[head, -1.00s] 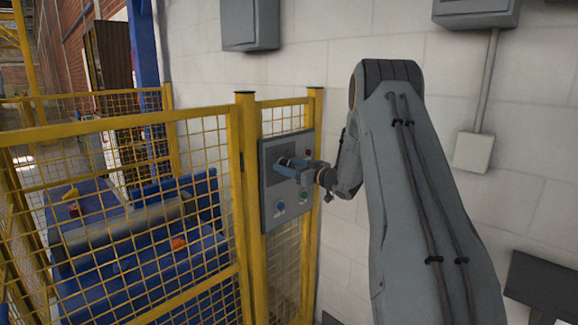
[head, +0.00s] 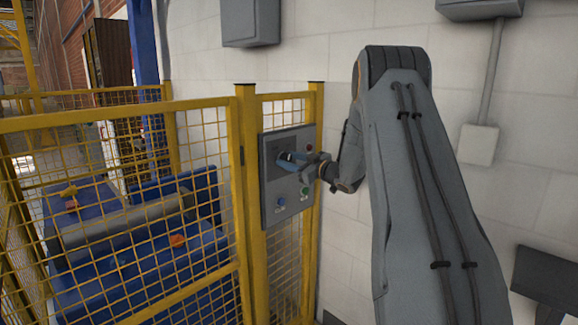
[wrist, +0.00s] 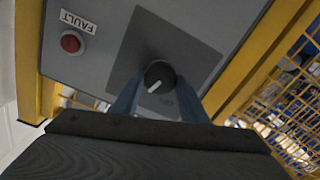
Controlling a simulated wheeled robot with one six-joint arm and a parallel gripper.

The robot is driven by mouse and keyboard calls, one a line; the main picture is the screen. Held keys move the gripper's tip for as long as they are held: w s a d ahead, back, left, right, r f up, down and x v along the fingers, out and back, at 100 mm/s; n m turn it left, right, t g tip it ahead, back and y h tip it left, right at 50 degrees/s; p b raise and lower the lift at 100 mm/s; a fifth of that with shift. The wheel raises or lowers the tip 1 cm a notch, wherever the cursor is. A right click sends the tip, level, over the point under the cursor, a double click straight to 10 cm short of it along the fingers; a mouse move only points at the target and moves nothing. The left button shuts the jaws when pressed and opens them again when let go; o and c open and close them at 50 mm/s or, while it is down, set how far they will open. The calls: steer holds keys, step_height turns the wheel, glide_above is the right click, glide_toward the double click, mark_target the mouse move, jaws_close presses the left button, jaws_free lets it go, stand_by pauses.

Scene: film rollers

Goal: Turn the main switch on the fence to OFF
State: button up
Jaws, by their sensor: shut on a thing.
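The main switch is a round black knob (wrist: 160,75) with a white pointer mark, on a dark square plate (wrist: 128,58) of the grey control panel (head: 270,212) on the yellow fence. In the wrist view the pointer slants toward the lower left. Faint lettering by the knob is too small to read. My gripper (head: 283,157) is at the panel's upper part. Its two blue fingers are shut on the knob, one on each side, as the wrist view (wrist: 158,84) shows. In the head view the fingers mostly hide the knob.
The panel also carries a red FAULT light (wrist: 71,42), a blue button (head: 281,202) and a green button (head: 305,191). Yellow mesh fence (head: 130,115) stands left of the panel, with blue machinery behind it. A block wall (head: 340,235) is behind the panel.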

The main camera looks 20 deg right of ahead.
steer(key=n+b, duration=0.6)
steer(key=shift+f+b, duration=0.25)
steer(key=shift+b, duration=0.1)
steer(key=n+b, duration=0.4)
steer(key=shift+a+n+b, duration=0.15)
steer(key=shift+n+b, duration=0.15)
steer(key=o, duration=1)
steer(key=shift+r, duration=0.1)
steer(key=shift+o, duration=0.2)
steer(key=shift+s, duration=0.15)
steer(key=b+v, duration=0.1)
steer(key=v, duration=0.6)
steer(key=shift+s+b, duration=0.3)
steer(key=shift+b, duration=0.05)
